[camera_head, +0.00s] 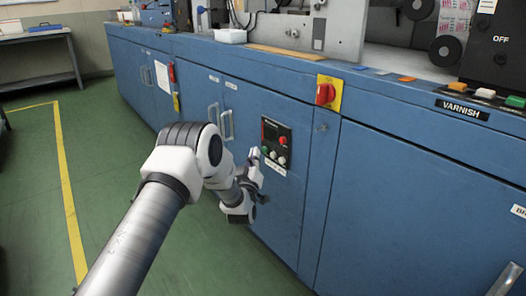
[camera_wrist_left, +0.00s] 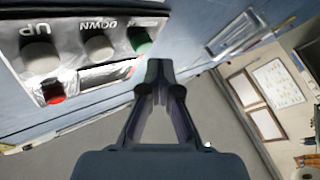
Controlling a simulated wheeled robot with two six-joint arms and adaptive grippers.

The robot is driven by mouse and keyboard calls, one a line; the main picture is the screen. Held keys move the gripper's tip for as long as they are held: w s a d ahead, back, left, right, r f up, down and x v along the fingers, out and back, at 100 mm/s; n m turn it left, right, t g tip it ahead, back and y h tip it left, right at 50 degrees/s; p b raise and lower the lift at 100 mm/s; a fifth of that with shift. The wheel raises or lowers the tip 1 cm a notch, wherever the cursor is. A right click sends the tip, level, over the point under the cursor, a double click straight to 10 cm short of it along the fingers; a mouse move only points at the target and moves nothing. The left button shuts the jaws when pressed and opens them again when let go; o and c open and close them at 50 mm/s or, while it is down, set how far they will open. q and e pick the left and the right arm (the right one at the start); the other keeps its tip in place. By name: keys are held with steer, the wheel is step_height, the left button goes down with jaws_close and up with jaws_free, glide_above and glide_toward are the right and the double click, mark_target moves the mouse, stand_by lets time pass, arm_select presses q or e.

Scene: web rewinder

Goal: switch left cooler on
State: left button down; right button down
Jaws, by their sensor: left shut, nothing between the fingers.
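A small dark control panel (camera_head: 277,143) with a green button, a red button and other knobs is set in the blue cabinet door. In the left wrist view, the panel (camera_wrist_left: 85,48) shows upside-down UP and DOWN lettering, grey knobs, a red button (camera_wrist_left: 52,93) and a green button (camera_wrist_left: 140,40). I cannot read a cooler label. My left gripper (camera_head: 256,158) is at the panel's left edge, shut and empty. Its fingertips (camera_wrist_left: 160,70) appear just below the green button in the wrist view; contact cannot be told. My right gripper is out of view.
A red rotary switch (camera_head: 326,93) on a yellow plate sits higher on the blue cabinet (camera_head: 400,190), right of the panel. Door handles (camera_head: 228,125) stick out to the left. A black console (camera_head: 495,50) stands at top right. Green floor (camera_head: 130,200) is free at left.

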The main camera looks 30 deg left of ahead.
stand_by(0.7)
arm_select(q)
steer(key=shift+w+d, duration=0.15)
steer(key=shift+w, duration=0.25)
steer(key=shift+w+d+b, duration=0.2)
steer(key=shift+w+b, duration=0.25)
stand_by(0.5)
stand_by(0.4)
steer(key=shift+s+a+p, duration=0.35)
steer(key=shift+s+p, duration=0.25)
steer(key=shift+s, duration=0.25)
steer(key=shift+s, duration=0.1)
